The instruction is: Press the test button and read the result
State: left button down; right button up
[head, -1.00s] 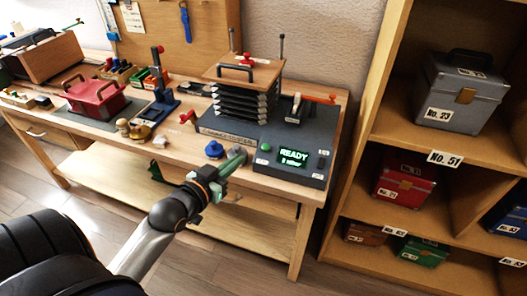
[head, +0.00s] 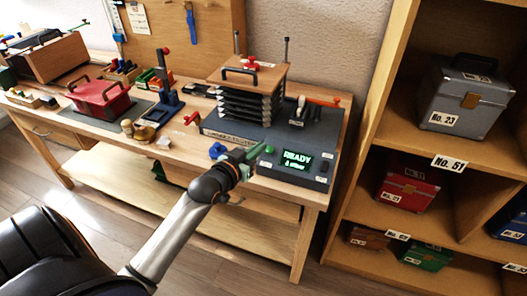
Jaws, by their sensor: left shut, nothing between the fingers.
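The dark tester box (head: 318,131) sits at the right end of the workbench. Its lit display (head: 297,160) reads "READY" in green, with a smaller second line that is hard to read. My left gripper (head: 257,149) is shut and empty, its fingertips over the tester's front edge just left of the display. The tips cover the spot around the round green test button, and I cannot tell whether they touch it. A stack of dark plates under a wooden board (head: 247,75) stands at the tester's back. My right gripper is out of view.
A blue knob (head: 217,150) sits just left of my gripper. A red toolbox (head: 101,97), a blue press stand (head: 166,101) and small wooden pieces (head: 141,131) stand further left on the bench. A shelf (head: 395,120) with numbered cases rises at the right.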

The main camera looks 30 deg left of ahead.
aim_at(270, 151)
pick_arm(q)
jog(key=shift+w+f, duration=1.5)
jog(key=shift+f, duration=0.3)
